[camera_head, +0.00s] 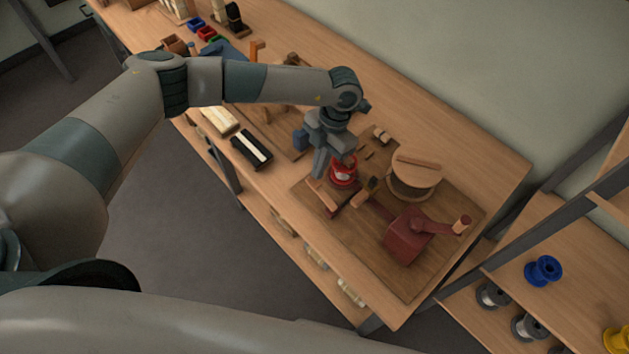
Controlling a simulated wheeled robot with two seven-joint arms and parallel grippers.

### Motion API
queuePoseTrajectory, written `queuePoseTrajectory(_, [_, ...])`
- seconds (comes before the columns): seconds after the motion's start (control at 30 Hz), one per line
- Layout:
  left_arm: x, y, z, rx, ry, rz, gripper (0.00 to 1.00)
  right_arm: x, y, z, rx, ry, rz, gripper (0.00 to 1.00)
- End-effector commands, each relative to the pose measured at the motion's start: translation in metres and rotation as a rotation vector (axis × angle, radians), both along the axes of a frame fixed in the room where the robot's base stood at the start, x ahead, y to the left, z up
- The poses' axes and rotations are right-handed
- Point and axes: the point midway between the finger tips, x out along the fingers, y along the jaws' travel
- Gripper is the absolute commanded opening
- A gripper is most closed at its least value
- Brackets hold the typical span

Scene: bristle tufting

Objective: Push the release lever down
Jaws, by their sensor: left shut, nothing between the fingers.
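My left gripper (321,165) reaches in from the left and points down over the wooden base board (440,242) of the tufting device. It is shut and empty. Its tips are beside a red round part (343,172); I cannot tell whether they touch. Small wooden blocks (330,198) sit just below the tips. A dark red box (408,238) with a crank and wooden handle (462,225) stands to the right. I cannot clearly make out which part is the release lever; it may be partly hidden by the gripper. My right gripper is not in view.
A round wooden drum (416,170) stands behind the box. A dark block with a pale strip (252,149) lies left of the board. Small coloured bins (206,33) are at the far end. A shelf at right holds a blue spool (543,270). The bench's back right is bare.

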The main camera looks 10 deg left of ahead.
Motion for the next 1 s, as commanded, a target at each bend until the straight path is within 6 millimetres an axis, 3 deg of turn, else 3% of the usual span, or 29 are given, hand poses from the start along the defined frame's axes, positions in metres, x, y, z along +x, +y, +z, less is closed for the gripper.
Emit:
queuePoseTrajectory(0.57, [-0.002, 0.001, -0.009, 0.0, 0.0, 0.0, 0.0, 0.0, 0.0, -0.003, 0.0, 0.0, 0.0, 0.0])
queuePoseTrajectory(0.97, [-0.002, 0.001, -0.043, -0.001, 0.001, -0.001, 0.0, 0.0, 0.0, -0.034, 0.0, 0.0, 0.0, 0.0])
queuePoseTrajectory(1.0, [-0.002, 0.001, -0.039, -0.002, 0.0, -0.001, 0.0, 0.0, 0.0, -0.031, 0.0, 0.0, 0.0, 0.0])
